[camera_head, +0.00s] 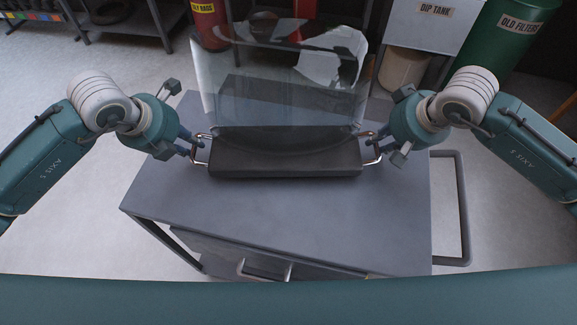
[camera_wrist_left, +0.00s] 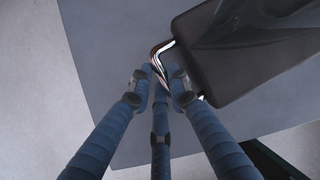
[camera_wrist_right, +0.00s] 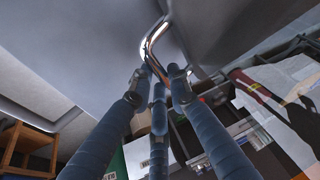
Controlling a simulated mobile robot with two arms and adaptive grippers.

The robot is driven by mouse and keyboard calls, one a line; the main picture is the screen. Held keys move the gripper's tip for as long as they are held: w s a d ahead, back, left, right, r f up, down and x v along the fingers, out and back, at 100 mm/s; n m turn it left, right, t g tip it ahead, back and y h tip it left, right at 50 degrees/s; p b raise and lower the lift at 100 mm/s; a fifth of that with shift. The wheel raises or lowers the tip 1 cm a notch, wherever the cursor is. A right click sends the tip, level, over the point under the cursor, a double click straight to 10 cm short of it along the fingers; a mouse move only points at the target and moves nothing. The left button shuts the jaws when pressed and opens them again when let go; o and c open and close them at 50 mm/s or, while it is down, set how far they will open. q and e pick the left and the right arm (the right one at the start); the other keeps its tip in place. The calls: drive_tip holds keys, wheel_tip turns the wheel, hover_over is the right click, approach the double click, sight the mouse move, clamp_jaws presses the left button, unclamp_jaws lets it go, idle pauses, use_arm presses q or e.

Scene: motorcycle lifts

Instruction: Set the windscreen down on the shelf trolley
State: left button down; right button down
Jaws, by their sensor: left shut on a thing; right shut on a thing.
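The windscreen (camera_head: 285,158) has a dark base and a tall clear panel rising from it, with a bent metal handle at each end. It stands upright over the grey top of the shelf trolley (camera_head: 300,215). I cannot tell whether its base touches the top. My left gripper (camera_head: 194,146) is shut on the left handle, which also shows in the left wrist view (camera_wrist_left: 157,58). My right gripper (camera_head: 377,145) is shut on the right handle, seen in the right wrist view (camera_wrist_right: 150,50). The trolley's far edge is partly seen through the panel.
The trolley top is bare in front of the windscreen. A push handle (camera_head: 463,208) sticks out at the trolley's right. Behind stand a dip tank (camera_head: 428,25), a green old filters drum (camera_head: 510,35) and a red bin (camera_head: 208,22). A rack stands at the back left.

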use_arm(q)
drive_tip(key=shift+s+a+r, duration=0.15)
drive_tip(key=shift+s+r, duration=0.1)
use_arm(e)
drive_tip(key=shift+s+r, duration=0.25)
drive_tip(key=shift+r, duration=0.05)
use_arm(q)
drive_tip(key=shift+f, duration=0.1)
use_arm(e)
drive_tip(key=shift+f, duration=0.1)
